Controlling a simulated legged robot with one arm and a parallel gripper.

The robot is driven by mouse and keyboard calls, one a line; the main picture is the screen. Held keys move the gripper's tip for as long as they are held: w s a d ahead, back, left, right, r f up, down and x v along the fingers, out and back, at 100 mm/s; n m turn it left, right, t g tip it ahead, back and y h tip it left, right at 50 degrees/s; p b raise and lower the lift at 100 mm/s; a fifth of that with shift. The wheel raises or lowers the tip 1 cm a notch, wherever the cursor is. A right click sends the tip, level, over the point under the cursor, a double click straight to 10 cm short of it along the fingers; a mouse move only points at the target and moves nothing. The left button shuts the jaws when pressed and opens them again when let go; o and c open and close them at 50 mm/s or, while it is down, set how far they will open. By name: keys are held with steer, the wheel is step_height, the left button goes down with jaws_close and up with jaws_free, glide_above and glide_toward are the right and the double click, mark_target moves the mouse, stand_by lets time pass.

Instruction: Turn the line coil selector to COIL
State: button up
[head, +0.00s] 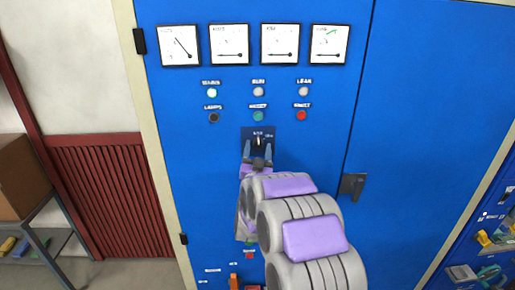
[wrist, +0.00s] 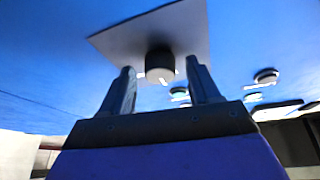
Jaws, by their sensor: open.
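The selector is a dark round knob with a pale pointer on a dark plate (head: 249,131) in the middle of the blue cabinet door. In the head view the knob (head: 258,141) shows just above my gripper (head: 258,152), its pointer roughly upright; the plate's lettering is too small to read surely. In the wrist view the knob (wrist: 159,65) stands out from its plate (wrist: 185,25), between and beyond the fingertips. My gripper (wrist: 162,78) is open, with one finger on each side of the knob. I see no contact.
Above the selector are lamps and buttons, including a lit green lamp (head: 212,93) and a red button (head: 302,115), and several dial gauges (head: 229,45). A door handle (head: 352,186) sticks out at the right. A shelf with a brown box (head: 22,175) stands at the left.

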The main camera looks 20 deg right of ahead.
steer(key=shift+w, duration=0.15)
steer(key=c, duration=1)
